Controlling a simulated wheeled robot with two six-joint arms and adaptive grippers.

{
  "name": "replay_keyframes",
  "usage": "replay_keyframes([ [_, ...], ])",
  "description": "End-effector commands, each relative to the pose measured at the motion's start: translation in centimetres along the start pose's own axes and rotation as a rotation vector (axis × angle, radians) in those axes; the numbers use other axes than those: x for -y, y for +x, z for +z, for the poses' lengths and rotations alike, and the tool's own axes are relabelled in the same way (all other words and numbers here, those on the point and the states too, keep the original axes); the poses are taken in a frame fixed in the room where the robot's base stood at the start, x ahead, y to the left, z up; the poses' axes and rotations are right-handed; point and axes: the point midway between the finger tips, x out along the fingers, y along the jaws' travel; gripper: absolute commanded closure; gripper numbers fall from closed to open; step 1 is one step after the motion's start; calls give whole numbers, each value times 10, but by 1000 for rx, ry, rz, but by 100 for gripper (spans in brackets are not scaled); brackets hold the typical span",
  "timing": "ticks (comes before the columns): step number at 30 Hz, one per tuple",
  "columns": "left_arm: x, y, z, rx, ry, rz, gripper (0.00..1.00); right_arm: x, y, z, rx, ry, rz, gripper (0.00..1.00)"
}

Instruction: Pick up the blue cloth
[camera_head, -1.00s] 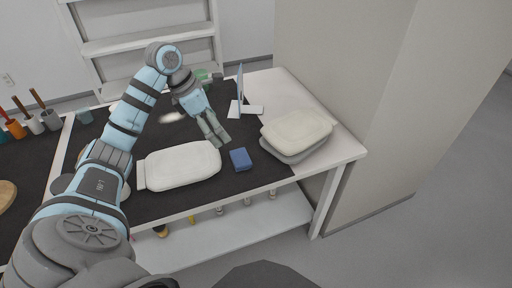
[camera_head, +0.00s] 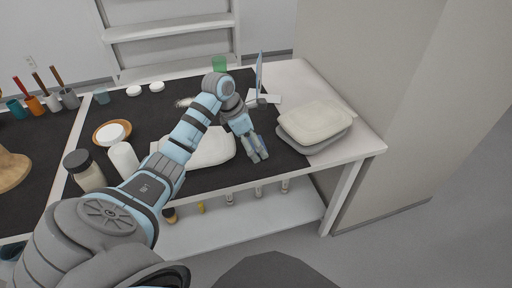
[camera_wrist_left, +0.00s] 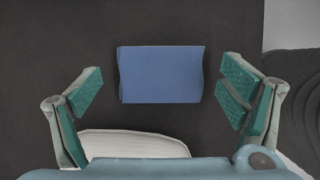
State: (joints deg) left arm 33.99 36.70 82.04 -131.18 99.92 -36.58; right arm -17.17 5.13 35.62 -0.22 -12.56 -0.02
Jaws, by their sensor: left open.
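The blue cloth (camera_wrist_left: 160,75) is a folded rectangular block lying on the dark mat. It shows in full in the left wrist view, between and ahead of the fingertips. My left gripper (camera_wrist_left: 161,92) is open and points down over it, with a gap between the cloth and each finger pad. In the head view the left gripper (camera_head: 258,156) is near the front edge of the table and hides most or all of the cloth. I cannot tell the exact height above it. My right gripper is not in view.
A white cushion-like pad (camera_head: 215,147) lies close beside the left gripper. A stack of a pale pad on a grey one (camera_head: 314,117) stands to the right. A thin upright panel (camera_head: 259,72) stands behind. Jars (camera_head: 83,168) stand at the left.

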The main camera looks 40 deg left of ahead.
Motion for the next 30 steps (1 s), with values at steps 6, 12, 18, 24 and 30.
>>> replay_keyframes([
  [6,0,-1,0,0,0,0,42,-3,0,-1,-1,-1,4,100],
  [12,0,-1,0,0,-1,0,57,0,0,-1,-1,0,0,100],
  [18,0,-3,1,1,0,1,57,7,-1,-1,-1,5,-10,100],
  [24,-1,-28,12,3,0,2,57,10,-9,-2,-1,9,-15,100],
  [30,-1,-96,40,7,1,4,57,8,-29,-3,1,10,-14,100],
])
